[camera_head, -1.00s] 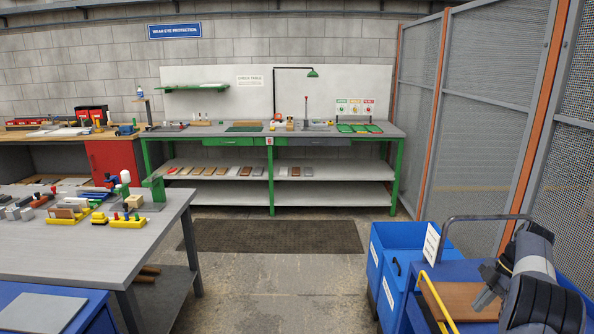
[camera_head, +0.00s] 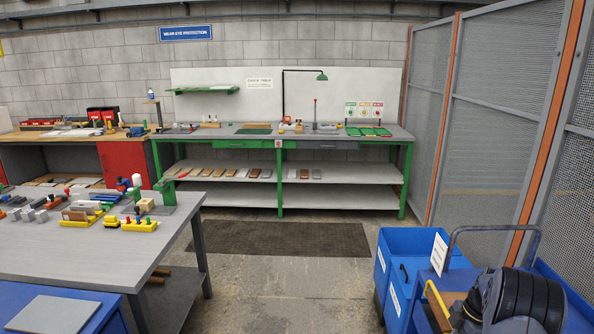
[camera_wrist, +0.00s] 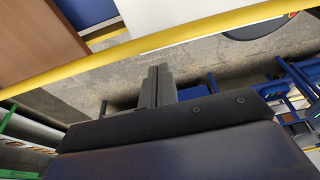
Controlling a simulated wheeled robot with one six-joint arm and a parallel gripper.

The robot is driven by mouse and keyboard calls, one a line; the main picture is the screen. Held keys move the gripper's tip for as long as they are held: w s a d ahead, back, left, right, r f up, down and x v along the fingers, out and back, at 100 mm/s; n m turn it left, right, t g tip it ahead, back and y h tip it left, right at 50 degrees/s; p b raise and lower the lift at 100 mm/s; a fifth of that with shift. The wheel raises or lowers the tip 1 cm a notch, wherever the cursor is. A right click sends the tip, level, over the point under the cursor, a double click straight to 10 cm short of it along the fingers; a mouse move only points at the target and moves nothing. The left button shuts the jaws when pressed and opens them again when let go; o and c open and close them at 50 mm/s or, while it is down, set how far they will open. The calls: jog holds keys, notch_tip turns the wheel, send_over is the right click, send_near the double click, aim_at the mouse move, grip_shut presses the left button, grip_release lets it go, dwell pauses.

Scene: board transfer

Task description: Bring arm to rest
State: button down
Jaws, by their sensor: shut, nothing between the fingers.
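My gripper (camera_wrist: 158,72) is shut and empty in the wrist view, its two grey fingers side by side over concrete floor. In the head view my gripper (camera_head: 464,315) is small and partly hidden by the dark arm link at the lower right. It is beside a brown board (camera_head: 440,312) with a yellow rail (camera_head: 437,303) on a blue cart (camera_head: 424,320). The brown board (camera_wrist: 40,45) and the yellow rail (camera_wrist: 105,65) also show in the wrist view, beyond the fingertips.
Blue bins (camera_head: 418,245) stand by the cart. A grey table (camera_head: 100,260) with blocks and pegs stands at left. A green-framed bench (camera_head: 280,135) stands along the back wall. Mesh panels (camera_head: 490,120) close the right side. The floor around the dark mat (camera_head: 278,239) is clear.

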jog(key=a+f+h+b, duration=0.7)
jog(key=f+h+b, duration=0.3)
jog(key=b, duration=1)
jog(key=h, duration=0.4)
jog(key=shift+w+g, duration=0.2)
jog(key=shift+g, duration=0.2)
jog(key=shift+s+r+b, duration=0.1)
jog(key=shift+r+b, duration=0.05)
jog(key=shift+b, duration=0.2)
